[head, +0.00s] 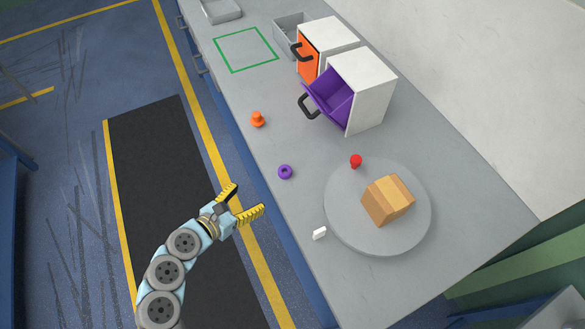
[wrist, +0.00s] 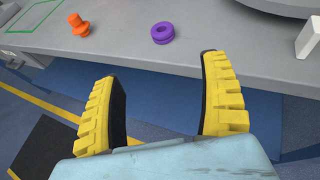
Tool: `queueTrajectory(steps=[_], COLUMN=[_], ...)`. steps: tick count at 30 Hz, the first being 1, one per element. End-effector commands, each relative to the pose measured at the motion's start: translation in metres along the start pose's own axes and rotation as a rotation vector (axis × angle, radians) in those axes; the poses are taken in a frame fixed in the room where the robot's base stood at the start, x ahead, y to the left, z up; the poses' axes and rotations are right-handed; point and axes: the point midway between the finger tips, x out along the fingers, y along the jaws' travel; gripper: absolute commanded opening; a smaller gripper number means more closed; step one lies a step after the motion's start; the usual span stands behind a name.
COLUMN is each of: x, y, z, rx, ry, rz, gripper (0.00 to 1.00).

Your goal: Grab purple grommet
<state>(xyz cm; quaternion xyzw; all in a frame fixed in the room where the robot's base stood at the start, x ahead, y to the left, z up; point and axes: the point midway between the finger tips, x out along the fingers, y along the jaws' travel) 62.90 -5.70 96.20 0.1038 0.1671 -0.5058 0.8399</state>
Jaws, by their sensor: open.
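The purple grommet (head: 285,172) is a small ring lying flat on the grey counter near its front edge. It also shows in the wrist view (wrist: 163,33), beyond the fingertips and between their lines. My gripper (head: 245,202) is open and empty, with yellow ridged fingers, out over the floor beside the counter's edge. In the wrist view my gripper (wrist: 160,85) has its two fingers spread wide, with nothing between them but the counter edge and floor behind. The grommet is apart from the fingers and fully visible.
An orange knobbed part (head: 257,119) stands left of the grommet. A round grey turntable (head: 340,225) bears a tan block (head: 388,200) and a red knob (head: 356,161). A white piece (head: 319,233) stands near the edge. An open purple drawer (head: 332,97) juts out behind.

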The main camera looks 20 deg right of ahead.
Motion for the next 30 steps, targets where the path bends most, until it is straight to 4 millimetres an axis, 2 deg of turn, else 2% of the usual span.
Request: queueTrajectory(steps=[18,22,30], x=[0.096,0.111,0.127], y=[-0.002,-0.002,-0.004], z=[0.003,0.002,0.004], rx=[-0.002,-0.005,-0.004], ry=[-0.005,-0.005,-0.004], rz=[-0.005,-0.004,-0.005], gripper=[0.78,0.78,0.78])
